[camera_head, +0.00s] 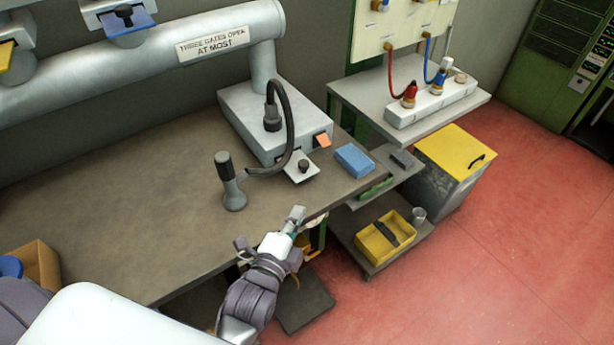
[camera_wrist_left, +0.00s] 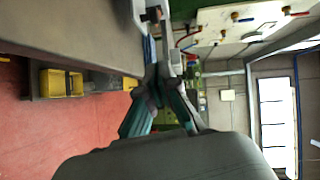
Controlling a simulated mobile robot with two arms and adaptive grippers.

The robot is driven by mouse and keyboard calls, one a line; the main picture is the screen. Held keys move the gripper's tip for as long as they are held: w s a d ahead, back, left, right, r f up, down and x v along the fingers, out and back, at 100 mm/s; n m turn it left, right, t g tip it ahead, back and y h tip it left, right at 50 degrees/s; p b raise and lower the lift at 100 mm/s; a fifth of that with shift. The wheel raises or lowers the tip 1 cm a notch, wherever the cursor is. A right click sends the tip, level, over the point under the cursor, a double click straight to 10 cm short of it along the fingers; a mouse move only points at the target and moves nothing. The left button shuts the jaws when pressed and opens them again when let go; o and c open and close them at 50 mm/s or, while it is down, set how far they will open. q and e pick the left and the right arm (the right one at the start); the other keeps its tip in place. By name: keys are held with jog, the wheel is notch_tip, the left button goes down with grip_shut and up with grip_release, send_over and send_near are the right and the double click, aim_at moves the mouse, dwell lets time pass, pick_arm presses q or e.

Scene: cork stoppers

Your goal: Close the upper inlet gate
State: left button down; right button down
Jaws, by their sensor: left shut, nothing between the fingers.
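A pale pipe (camera_head: 130,63) crosses the upper left, with a sign (camera_head: 212,44) reading "THREE GATES OPEN AT MOST". A gate with a blue plate (camera_head: 127,21) sits on top of the pipe, and one with a yellow plate (camera_head: 7,55) shows at the left edge. No label in view tells which is the upper inlet gate. My left gripper (camera_head: 293,220) is shut and empty, by the bench's front right edge, far from both gates. Its fingers also show in the left wrist view (camera_wrist_left: 163,75). My right gripper is not in view.
A yellow tray (camera_head: 385,240) sits on a low shelf, right. The bench's left and middle are mostly clear.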

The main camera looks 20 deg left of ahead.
aim_at(293, 171)
pick_arm(q)
jog(key=w, duration=0.3)
jog(key=w+p, duration=0.1)
jog(key=w, duration=0.6)
jog(key=shift+w+d+f+p, duration=0.1)
jog(key=shift+w+f+p, duration=0.2)
jog(key=shift+p, duration=0.1)
jog(key=shift+w+a+f, duration=0.2)
jog(key=shift+w+a, duration=0.55)
jog(key=shift+a, duration=0.1)
jog(key=shift+w+a+f+p, duration=0.15)
jog(key=shift+w+a+p, duration=0.2)
jog(key=shift+a, duration=0.1)
jog(key=w+a, duration=0.1)
jog(key=a, duration=0.1)
jog(key=w+a, duration=0.2)
jog(key=shift+w+a, duration=0.25)
jog(key=shift+s+r, duration=0.1)
jog(key=shift+r, duration=0.1)
